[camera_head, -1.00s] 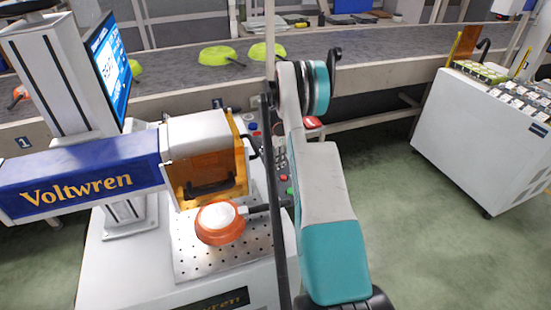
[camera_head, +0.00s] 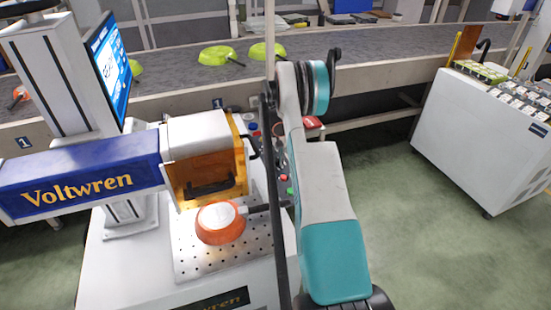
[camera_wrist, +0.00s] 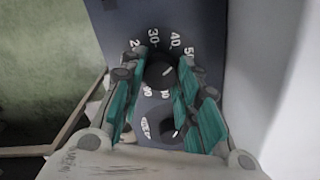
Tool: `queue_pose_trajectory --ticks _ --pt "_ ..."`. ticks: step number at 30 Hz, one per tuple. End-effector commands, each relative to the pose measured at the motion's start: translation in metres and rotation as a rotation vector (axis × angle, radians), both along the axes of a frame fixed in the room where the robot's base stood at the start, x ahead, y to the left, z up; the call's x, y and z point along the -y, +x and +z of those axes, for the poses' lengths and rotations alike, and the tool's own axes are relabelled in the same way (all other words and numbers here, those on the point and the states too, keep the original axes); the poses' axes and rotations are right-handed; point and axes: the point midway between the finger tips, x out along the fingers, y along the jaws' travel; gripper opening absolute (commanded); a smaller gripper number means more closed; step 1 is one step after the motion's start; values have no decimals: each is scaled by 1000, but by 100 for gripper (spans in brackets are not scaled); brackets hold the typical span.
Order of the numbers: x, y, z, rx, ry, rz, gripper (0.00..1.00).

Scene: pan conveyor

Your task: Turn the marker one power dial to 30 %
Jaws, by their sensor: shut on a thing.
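The power dial (camera_wrist: 160,73) is a round black knob on a dark panel with white numbers around it; 20, 30, 40 and part of 50 show. Its light pointer line leans to the upper right, to the right of the 30; the exact reading is too small to tell. My gripper (camera_wrist: 159,82) is shut on this dial, with one teal finger on each side. A second black knob (camera_wrist: 168,130) lies below, partly hidden by the right finger.
An orange pan (camera_head: 220,223) lies on the marker's perforated plate (camera_head: 190,262), its handle reaching toward my arm. Green and red buttons stand beside the arm. The conveyor (camera_head: 180,82) carries green pans behind. A white cabinet (camera_head: 470,140) stands right; green floor between is clear.

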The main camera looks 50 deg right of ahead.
Motion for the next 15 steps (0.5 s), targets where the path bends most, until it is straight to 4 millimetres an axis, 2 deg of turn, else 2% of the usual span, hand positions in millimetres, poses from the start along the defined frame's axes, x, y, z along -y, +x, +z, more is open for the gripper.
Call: queue_pose_trajectory --ticks 15 --pt "0 0 0 0 0 488 6"
